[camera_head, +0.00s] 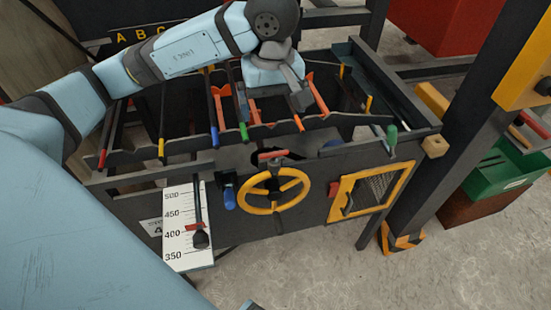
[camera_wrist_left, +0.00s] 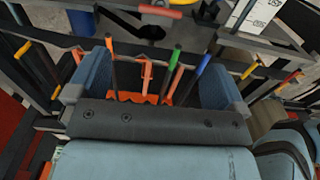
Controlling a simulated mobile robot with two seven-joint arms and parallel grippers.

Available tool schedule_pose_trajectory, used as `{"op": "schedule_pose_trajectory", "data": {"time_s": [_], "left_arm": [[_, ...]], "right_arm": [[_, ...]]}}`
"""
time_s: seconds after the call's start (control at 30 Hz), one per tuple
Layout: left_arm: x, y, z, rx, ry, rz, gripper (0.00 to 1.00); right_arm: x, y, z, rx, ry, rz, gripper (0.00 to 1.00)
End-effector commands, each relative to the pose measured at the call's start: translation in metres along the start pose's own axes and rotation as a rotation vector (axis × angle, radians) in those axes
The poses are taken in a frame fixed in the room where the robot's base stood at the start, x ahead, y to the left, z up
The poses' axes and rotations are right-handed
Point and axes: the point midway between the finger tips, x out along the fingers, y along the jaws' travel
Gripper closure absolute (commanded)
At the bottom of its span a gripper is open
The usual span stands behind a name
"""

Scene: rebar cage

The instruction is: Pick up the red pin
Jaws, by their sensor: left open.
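A red pin (camera_head: 272,154) with a short bar-like red handle sits at the front of the rebar cage frame, just above the yellow handwheel. A red handle also shows at the top of the left wrist view (camera_wrist_left: 160,11), ahead of the fingers. My left gripper (camera_head: 298,97) is over the cage, above and behind the red pin and apart from it. In the left wrist view its two blue fingers (camera_wrist_left: 158,85) are wide apart. Bars with green, orange and blue ends show between them; no grip on any is visible. My right gripper is out of view.
Several colour-tipped bars rest in the notched rack (camera_head: 180,145). Below are the yellow handwheel (camera_head: 273,192), a blue handle (camera_head: 229,194), a scale board (camera_head: 180,245) and a yellow-framed mesh window (camera_head: 371,193). A dark post (camera_head: 455,145) stands at right.

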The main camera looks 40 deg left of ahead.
Motion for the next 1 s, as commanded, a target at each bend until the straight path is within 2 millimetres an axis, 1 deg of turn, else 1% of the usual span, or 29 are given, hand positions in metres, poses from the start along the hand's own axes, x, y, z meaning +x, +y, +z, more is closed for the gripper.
{"op": "schedule_pose_trajectory", "data": {"time_s": [0.2, 0.33, 0.4, 0.57, 0.67, 0.83, 0.9, 1.0], "left_arm": [[0.043, -0.001, 0.001, -0.001, -0.006, -0.005, 0.02], [0.065, -0.001, 0.002, -0.002, -0.007, -0.005, 0.02], [0.073, -0.001, 0.001, -0.002, -0.005, -0.004, 0.02], [0.083, 0.0, 0.002, -0.001, -0.006, -0.002, 0.02], [0.094, -0.001, 0.004, -0.001, -0.008, -0.005, 0.02], [0.12, -0.001, 0.006, -0.001, -0.008, -0.003, 0.02], [0.127, -0.001, 0.006, -0.001, -0.007, -0.003, 0.02], [0.132, -0.001, 0.006, -0.001, -0.006, -0.002, 0.02]], "right_arm": [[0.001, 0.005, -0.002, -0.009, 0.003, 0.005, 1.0], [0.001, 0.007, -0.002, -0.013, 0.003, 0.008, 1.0], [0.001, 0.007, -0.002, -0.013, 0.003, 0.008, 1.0], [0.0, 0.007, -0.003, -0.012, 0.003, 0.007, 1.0], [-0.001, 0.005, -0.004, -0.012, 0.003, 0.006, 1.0], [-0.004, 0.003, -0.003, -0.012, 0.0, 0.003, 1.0], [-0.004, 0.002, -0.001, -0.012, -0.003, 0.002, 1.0], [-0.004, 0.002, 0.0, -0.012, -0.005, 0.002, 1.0]]}}
